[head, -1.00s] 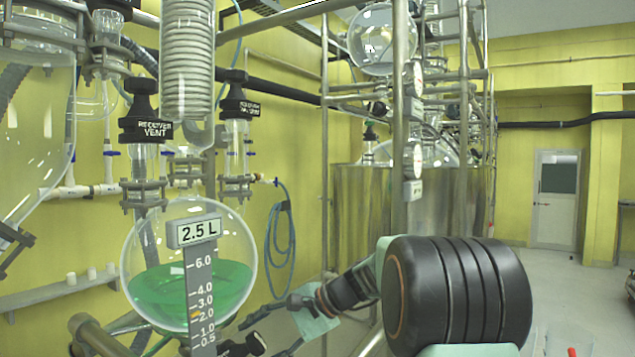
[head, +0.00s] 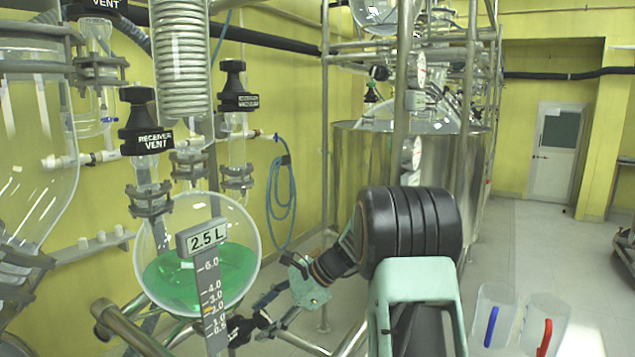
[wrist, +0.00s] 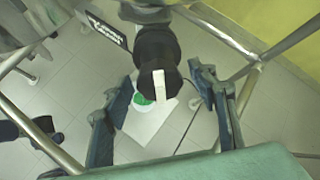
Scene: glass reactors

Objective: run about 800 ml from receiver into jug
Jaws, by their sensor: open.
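The receiver (head: 195,262) is a round glass vessel holding green liquid, at the left of the head view. Its scale plate (head: 206,240) reads 2.5 L. A black valve handle (head: 241,328) shows low beside the receiver. In the wrist view a black knob (wrist: 157,50) with a white bar stands between the fingers. My gripper (head: 262,316) is open around the knob, with a finger on each side in the wrist view (wrist: 158,82); contact cannot be told. Below the knob, something green (wrist: 143,98) shows over a white square (wrist: 150,122); whether it is a jug is unclear.
Two clear jugs, one with a blue handle (head: 491,327) and one with a red handle (head: 543,338), stand at the lower right. Metal frame tubes (head: 125,325) run close by the valve. The receiver vent valve (head: 146,140) is above the receiver.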

